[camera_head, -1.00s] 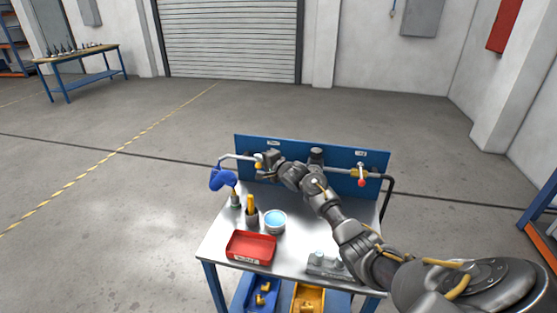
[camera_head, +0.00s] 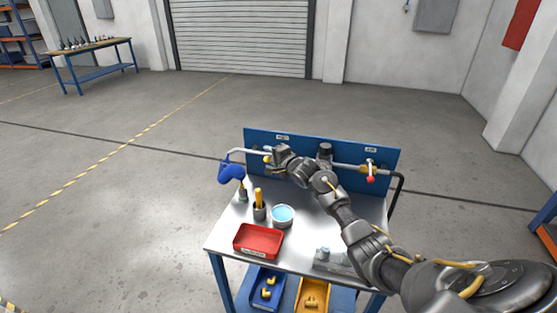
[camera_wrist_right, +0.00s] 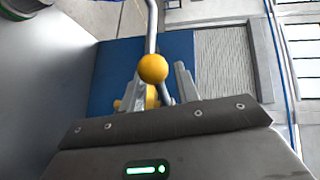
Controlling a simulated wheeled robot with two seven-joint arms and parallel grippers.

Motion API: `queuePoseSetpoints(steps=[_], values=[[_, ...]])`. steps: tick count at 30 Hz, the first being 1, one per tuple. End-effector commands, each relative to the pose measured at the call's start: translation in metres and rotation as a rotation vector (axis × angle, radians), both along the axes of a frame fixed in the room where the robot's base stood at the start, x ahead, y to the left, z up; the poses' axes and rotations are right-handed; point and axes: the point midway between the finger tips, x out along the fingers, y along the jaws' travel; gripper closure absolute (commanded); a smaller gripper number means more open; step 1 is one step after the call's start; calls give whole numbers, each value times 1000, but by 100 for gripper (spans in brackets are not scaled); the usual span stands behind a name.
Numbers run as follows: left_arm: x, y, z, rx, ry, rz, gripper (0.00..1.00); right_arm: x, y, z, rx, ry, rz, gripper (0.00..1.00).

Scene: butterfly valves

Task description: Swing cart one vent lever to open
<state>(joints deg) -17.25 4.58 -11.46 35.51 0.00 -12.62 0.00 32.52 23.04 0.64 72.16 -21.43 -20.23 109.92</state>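A blue panel (camera_head: 350,154) stands along the back of the cart (camera_head: 222,238), with a grey pipe and levers on it. The lever at its left end has a yellow ball knob (camera_head: 267,159); the knob also shows large in the right wrist view (camera_wrist_right: 153,68). My right gripper (camera_head: 272,155) is at this lever. In the wrist view its fingers (camera_wrist_right: 160,88) stand apart, with the knob and lever stem appearing between them; contact cannot be told. The lever at the right has a red knob (camera_head: 370,179). The panel labels are too small to read. My left gripper is not in view.
A blue object (camera_head: 231,172) hangs at the left pipe end. A red tray (camera_head: 259,240), a bowl with blue contents (camera_head: 283,216) and a holder with a yellow handle (camera_head: 259,199) stand on the cart top. Bins sit below. The floor around is clear.

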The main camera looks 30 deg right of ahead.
Motion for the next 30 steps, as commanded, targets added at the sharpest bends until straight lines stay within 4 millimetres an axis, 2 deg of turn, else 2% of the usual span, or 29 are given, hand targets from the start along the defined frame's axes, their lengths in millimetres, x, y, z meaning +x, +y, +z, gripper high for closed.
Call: queuePoseSetpoints(steps=[9, 15, 21, 28, 30], values=[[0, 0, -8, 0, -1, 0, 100, -55, -5, 8, -2, -1, -2, 68], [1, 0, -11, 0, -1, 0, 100, -84, -7, 14, -2, 0, -2, 68], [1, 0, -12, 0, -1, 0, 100, -96, -8, 17, -2, 1, -2, 68], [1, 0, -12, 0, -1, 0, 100, -96, -8, 18, -1, 1, -2, 68], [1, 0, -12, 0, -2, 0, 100, -96, -8, 18, -1, 0, -2, 75]])
